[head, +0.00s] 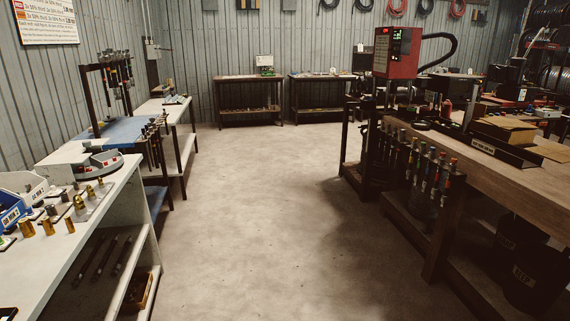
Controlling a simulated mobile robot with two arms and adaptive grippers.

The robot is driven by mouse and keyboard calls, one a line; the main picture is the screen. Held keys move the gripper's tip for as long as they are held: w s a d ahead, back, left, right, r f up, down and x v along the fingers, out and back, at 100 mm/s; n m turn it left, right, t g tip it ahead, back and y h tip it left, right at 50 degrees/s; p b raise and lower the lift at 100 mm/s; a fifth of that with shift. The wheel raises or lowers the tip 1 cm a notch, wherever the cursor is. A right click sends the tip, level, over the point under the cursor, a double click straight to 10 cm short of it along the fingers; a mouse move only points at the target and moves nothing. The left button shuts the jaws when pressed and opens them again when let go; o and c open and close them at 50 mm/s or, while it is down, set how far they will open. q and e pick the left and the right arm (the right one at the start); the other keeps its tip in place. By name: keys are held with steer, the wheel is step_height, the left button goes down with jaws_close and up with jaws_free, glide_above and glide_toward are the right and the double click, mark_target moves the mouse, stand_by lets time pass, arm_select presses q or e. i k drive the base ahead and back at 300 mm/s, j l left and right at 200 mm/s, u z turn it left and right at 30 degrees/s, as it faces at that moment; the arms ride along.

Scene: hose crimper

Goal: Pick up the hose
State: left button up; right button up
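Neither of my grippers is in view. Several hose-like pieces show, and I cannot tell which one is the task's hose. Short dark hose-like pieces (413,160), some with red or silver ends, stand upright in a row at the front of the right workbench. Dark rod-like pieces (103,257) lie on the lower shelf of the left bench. More dark pieces hang from a rack (118,75) at the left. Coiled red hoses (397,7) and black hoses (333,5) hang high on the back wall.
The white left bench (100,222) holds brass fittings (47,226) and a blue bin (12,213). A wooden workbench (500,170) stands right, near a red machine (397,52). Two low tables (248,78) stand against the back wall. The concrete floor (260,200) between the benches is clear.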

mark_target(393, 141)
steer(key=i+u, duration=0.3)
steer(key=i, duration=1.75)
steer(key=i+z, duration=0.25)
steer(key=i, duration=0.2)
steer(key=i+j+z, duration=0.1)
steer(key=i+z, duration=0.15)
steer(key=i, duration=0.2)
steer(key=i+j+z, duration=0.25)
steer(key=i, duration=0.2)
steer(key=i+j+z, duration=0.25)
steer(key=i, duration=0.2)
steer(key=i+j+z, duration=0.15)
steer(key=i+z, duration=0.25)
steer(key=i+j+z, duration=0.2)
steer(key=z, duration=0.15)
steer(key=i+j+z, duration=0.25)
steer(key=j+z, duration=0.15)
steer(key=i+j+z, duration=0.2)
steer(key=j+z, duration=0.15)
